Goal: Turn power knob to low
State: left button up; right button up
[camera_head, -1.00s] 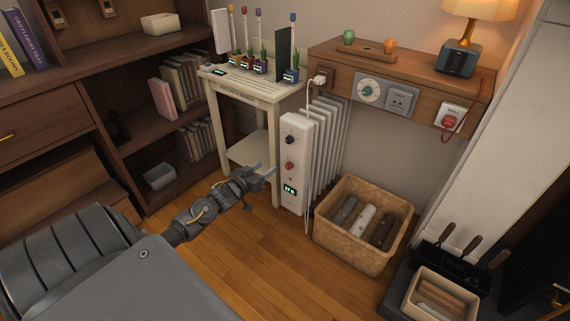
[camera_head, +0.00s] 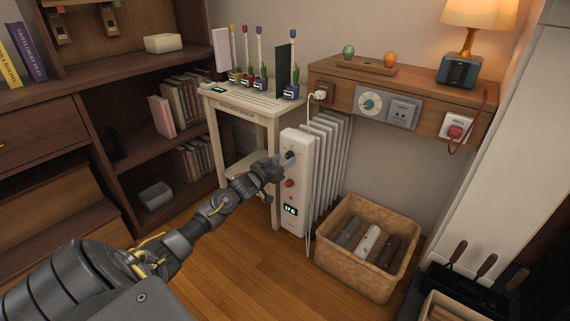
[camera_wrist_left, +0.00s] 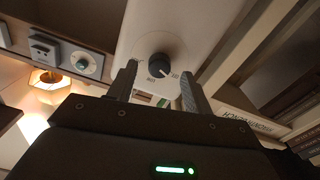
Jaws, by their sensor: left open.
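A white oil heater (camera_head: 297,180) stands beside the small bench. My right gripper is out of view.
A pale bench (camera_head: 252,104) with small potted items stands left of the heater. A wicker basket (camera_head: 340,255) sits at its right. A white cord hangs beside the panel. A wooden wall shelf (camera_head: 340,95) with a dial is above. Open floor lies in front.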

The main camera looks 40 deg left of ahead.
pick_arm(q)
jog(key=shift+w, duration=0.85)
jog(key=shift+c, duration=0.2)
jog(key=c, duration=0.9)
